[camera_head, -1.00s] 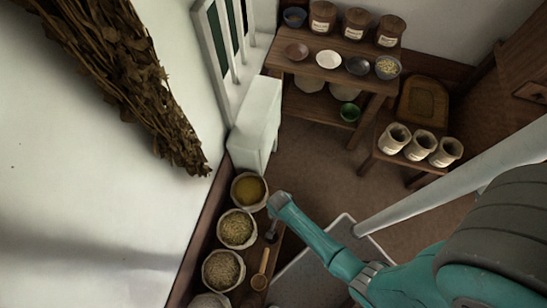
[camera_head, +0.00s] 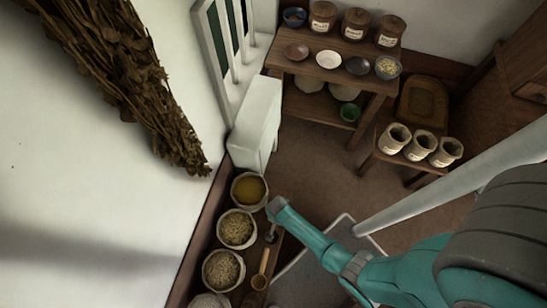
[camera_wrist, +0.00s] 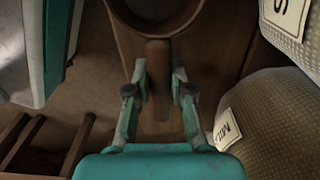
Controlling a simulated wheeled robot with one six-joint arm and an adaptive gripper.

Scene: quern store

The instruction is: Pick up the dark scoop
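The dark scoop (camera_wrist: 158,85) lies on the wooden bench in the wrist view, its round bowl at the top edge and partly cut off, its straight brown handle pointing down the picture. My gripper (camera_wrist: 159,80) is open, one finger on each side of the handle, with a narrow gap showing on both sides. In the head view my gripper (camera_head: 271,237) is low over the bench beside the sacks; I cannot make out the dark scoop there behind it. A lighter scoop (camera_head: 262,268) lies on the bench just below my gripper in that view.
Open sacks (camera_head: 237,229) of grain line the wall left of my gripper; labelled sacks (camera_wrist: 272,110) stand close on the right in the wrist view. A shelf table (camera_head: 335,75) with bowls and jars and a stool with small sacks stand farther off. Floor between is clear.

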